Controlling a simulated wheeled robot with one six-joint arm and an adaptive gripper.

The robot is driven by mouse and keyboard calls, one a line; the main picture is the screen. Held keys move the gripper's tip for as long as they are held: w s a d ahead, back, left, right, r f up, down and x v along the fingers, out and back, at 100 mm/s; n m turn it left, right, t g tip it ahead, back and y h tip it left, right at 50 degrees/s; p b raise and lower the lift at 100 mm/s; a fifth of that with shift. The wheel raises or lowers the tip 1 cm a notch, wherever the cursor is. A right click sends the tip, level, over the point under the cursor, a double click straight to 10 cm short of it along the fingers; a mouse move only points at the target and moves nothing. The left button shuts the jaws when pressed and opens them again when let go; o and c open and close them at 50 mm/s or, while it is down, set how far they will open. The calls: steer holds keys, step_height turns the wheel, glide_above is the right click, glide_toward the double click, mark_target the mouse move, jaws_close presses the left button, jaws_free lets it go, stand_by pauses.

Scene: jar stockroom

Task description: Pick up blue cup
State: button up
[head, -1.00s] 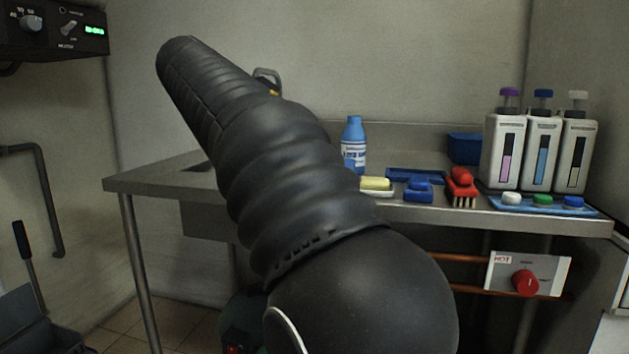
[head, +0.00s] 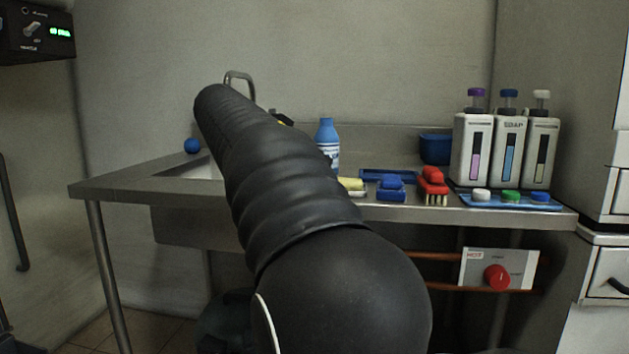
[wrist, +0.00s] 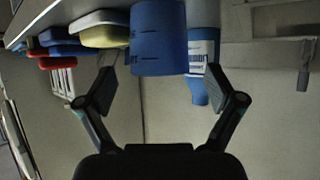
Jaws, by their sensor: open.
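The blue cup (wrist: 158,42) shows in the wrist view, which is upside down. It has dark lettering near its rim and stands at the counter's edge. My gripper (wrist: 160,84) is open, with one finger on each side of the cup's line and a gap to both sides. I cannot tell whether the cup is fully between the fingertips. In the head view my dark arm covers the cup and most of the gripper.
A blue and white bottle (head: 327,143) stands close by the cup, also in the wrist view (wrist: 203,55). A yellow sponge (head: 351,185), blue brush (head: 391,187) and red brush (head: 433,184) lie to the right. Soap dispensers (head: 509,147) stand farther right.

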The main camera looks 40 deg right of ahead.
steer(key=shift+x, duration=1.15)
steer(key=c, duration=1.3)
steer(key=shift+o, duration=0.2)
steer(key=shift+r, duration=0.15)
steer(key=shift+r+p, duration=0.4)
steer(key=shift+r, duration=0.95)
steer(key=s+d+r+p, duration=0.1)
steer(key=s+d+r, duration=0.5)
steer(key=s+r, duration=0.2)
steer(key=shift+s, duration=0.75)
steer(key=shift+s+d, duration=0.15)
